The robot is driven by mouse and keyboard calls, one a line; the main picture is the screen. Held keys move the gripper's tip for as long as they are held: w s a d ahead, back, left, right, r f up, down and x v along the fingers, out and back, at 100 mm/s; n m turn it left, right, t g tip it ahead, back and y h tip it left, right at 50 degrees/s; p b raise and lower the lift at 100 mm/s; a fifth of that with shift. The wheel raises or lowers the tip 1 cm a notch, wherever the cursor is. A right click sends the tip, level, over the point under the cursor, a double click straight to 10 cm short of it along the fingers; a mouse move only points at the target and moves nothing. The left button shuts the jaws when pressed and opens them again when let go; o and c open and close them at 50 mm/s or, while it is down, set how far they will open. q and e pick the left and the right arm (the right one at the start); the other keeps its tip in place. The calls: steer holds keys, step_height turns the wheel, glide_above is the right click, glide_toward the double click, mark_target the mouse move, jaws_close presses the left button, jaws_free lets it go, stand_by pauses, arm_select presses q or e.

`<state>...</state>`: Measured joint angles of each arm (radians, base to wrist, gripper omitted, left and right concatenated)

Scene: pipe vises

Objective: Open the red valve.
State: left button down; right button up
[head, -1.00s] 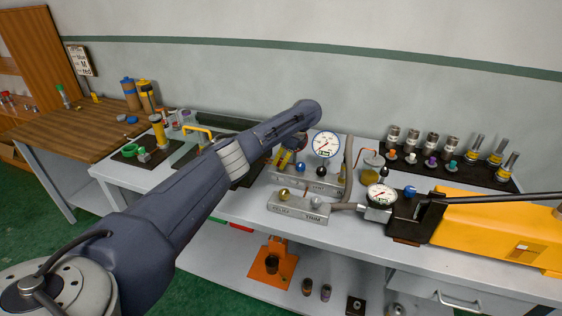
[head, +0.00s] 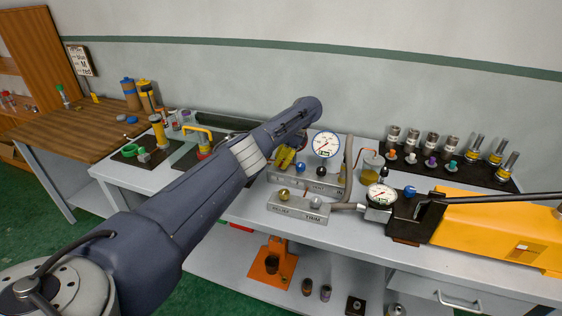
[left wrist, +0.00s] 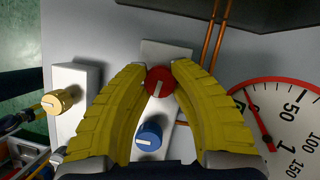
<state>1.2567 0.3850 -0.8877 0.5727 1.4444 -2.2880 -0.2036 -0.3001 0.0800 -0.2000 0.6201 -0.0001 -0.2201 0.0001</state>
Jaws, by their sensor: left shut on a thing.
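The red valve (left wrist: 160,82) is a round knob with a white pointer line, on a pale plate in the left wrist view. My left gripper (left wrist: 160,74) has its two yellow fingers around the knob, their tips shut on its left and right sides. In the head view my left gripper (head: 286,158) reaches the rear valve block, and I cannot make out the red valve behind it. A blue knob (left wrist: 149,136) with a white line sits just below the red valve, between the fingers. My right gripper is not in view.
A pressure gauge (left wrist: 284,122) stands close on the right of the fingers, and a gold knob (left wrist: 60,102) is at the left. In the head view a front block (head: 297,210) with two knobs and an orange-yellow machine (head: 490,232) crowd the bench.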

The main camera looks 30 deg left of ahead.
arm_select(q)
steer(key=c, duration=1)
jaws_free()
steer(key=shift+s+a, duration=0.1)
steer(key=shift+a, duration=0.05)
steer(key=v, duration=1.2)
